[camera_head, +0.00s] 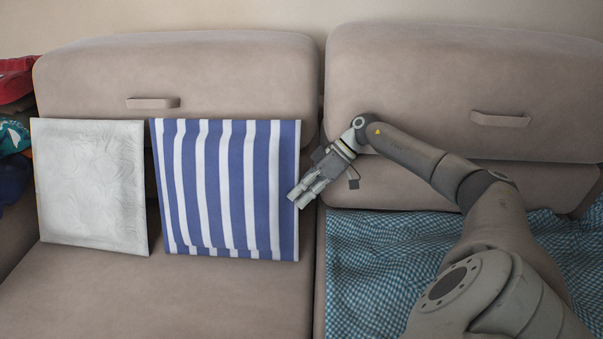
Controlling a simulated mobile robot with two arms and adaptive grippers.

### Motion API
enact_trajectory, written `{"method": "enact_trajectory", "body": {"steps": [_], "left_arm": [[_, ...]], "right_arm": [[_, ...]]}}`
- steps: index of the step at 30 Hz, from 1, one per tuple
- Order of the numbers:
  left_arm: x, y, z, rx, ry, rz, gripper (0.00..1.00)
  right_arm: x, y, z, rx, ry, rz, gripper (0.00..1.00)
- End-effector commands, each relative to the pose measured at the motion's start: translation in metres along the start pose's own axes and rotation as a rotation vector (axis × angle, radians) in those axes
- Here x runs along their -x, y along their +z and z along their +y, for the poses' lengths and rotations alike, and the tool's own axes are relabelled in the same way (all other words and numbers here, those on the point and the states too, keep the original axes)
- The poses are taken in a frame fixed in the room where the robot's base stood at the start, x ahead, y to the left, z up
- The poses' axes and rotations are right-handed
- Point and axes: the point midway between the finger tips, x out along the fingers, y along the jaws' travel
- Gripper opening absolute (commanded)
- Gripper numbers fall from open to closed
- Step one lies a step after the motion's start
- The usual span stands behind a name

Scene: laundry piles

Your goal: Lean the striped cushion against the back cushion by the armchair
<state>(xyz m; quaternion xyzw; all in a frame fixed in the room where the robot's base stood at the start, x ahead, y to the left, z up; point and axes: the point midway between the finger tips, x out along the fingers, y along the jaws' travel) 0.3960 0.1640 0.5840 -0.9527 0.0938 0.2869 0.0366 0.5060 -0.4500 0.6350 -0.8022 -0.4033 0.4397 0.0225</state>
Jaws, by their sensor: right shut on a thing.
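The blue and white striped cushion (225,190) stands nearly upright on the left seat, in front of the left back cushion (230,85). Its lower part bulges toward me. My right gripper (297,197) is at the striped cushion's right edge and is shut on that edge. Whether the striped cushion's top touches the back cushion is hard to tell. My left gripper is out of view. No armchair can be made out in this view.
A white embossed cushion (92,188) leans on the left of the same back cushion. A blue checked cloth (385,265) covers the right seat. Red and blue laundry (15,140) is piled at the left edge. The front of the left seat (160,295) is clear.

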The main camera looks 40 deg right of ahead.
Motion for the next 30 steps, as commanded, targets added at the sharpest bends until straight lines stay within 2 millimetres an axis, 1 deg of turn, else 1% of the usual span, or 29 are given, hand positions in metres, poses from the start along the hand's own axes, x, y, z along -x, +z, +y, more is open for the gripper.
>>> {"method": "enact_trajectory", "body": {"steps": [3, 4, 9, 10, 20, 23, 30], "left_arm": [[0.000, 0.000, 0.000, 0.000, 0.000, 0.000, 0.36], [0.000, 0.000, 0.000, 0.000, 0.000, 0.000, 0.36], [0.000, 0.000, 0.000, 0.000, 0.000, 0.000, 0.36], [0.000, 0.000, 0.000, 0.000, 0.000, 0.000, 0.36], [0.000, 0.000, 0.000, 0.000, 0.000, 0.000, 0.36], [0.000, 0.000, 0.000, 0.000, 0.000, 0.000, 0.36], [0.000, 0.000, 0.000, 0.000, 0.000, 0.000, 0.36]], "right_arm": [[-0.001, 0.001, 0.000, 0.001, -0.001, -0.002, 0.00], [-0.001, 0.001, 0.000, 0.001, -0.001, -0.002, 0.11], [-0.001, 0.001, 0.000, 0.000, -0.001, -0.002, 0.33], [-0.001, 0.001, 0.000, 0.000, -0.001, -0.002, 0.35], [0.001, 0.002, 0.000, -0.002, 0.000, -0.006, 0.35], [0.010, 0.002, 0.001, -0.002, 0.003, -0.004, 0.35], [0.048, 0.001, 0.001, -0.001, 0.005, -0.002, 0.35]]}}
